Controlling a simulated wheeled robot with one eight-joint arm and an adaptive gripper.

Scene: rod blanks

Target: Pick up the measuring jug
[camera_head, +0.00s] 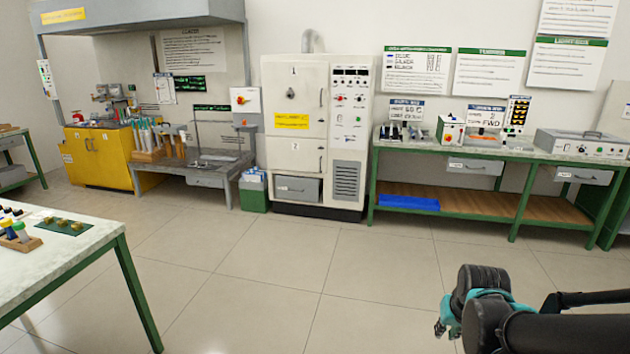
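I cannot make out a measuring jug anywhere in the head view; small items on the far benches are too small to tell apart. My arm reaches in from the lower right edge, black with teal parts. My gripper (446,322) appears at its left end, low over the floor and far from any table. Its fingers are mostly hidden by the arm, so I cannot tell if it is open or shut.
A green-legged table (75,255) stands near left with small bottles in a wooden block (18,243). A white cabinet (293,140) stands at the back wall. A long green bench (512,158) is back right, a yellow cabinet (98,160) back left. The middle floor is clear.

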